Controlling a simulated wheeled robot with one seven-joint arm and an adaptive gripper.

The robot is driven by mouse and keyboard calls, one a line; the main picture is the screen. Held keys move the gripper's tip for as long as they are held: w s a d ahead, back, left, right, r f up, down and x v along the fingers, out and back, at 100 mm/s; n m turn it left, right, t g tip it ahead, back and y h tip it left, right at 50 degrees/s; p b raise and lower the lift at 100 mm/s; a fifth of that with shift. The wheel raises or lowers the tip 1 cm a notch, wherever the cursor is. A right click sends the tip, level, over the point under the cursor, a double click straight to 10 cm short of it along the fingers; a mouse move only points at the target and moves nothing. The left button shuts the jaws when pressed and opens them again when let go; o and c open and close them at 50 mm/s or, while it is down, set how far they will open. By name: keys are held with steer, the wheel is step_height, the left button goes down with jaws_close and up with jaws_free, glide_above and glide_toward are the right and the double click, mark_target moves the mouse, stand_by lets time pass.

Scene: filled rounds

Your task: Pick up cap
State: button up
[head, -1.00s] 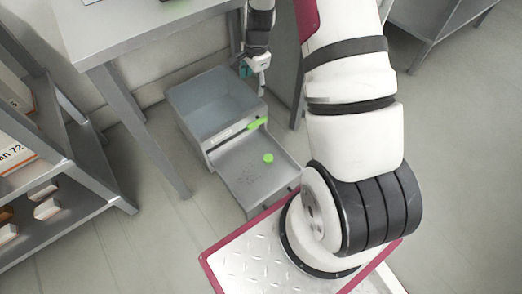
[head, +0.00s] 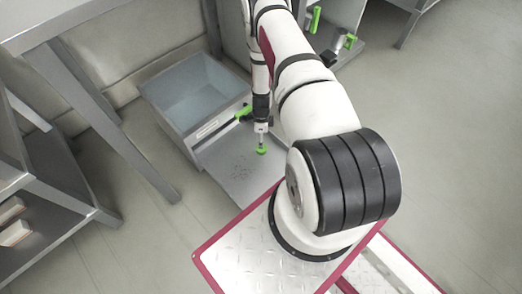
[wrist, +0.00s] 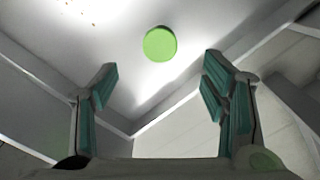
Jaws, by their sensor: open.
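The cap (head: 262,150) is a small bright green disc on the grey panel in front of a grey bin. In the wrist view the cap (wrist: 160,43) shows whole and round on the pale surface, near the top centre. My gripper (head: 261,136) is low over the panel, right above the cap in the head view. In the wrist view my gripper (wrist: 160,74) is open and empty, its teal-padded fingers apart. The cap appears just beyond the fingertips, centred between them, with no finger seen touching it.
The grey bin (head: 196,98) stands behind the panel (head: 224,161), with a green bar (head: 243,112) at its edge. Dark specks lie on the panel. A table leg (head: 118,130) and shelf (head: 50,218) stand left. Other green items (head: 314,19) are at the upper right.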

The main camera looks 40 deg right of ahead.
step_height(320, 180, down, 10)
steer(key=b, duration=0.4)
steer(key=shift+r, duration=0.25)
steer(key=shift+c, duration=0.2)
steer(key=shift+r, duration=0.1)
steer(key=c, duration=1)
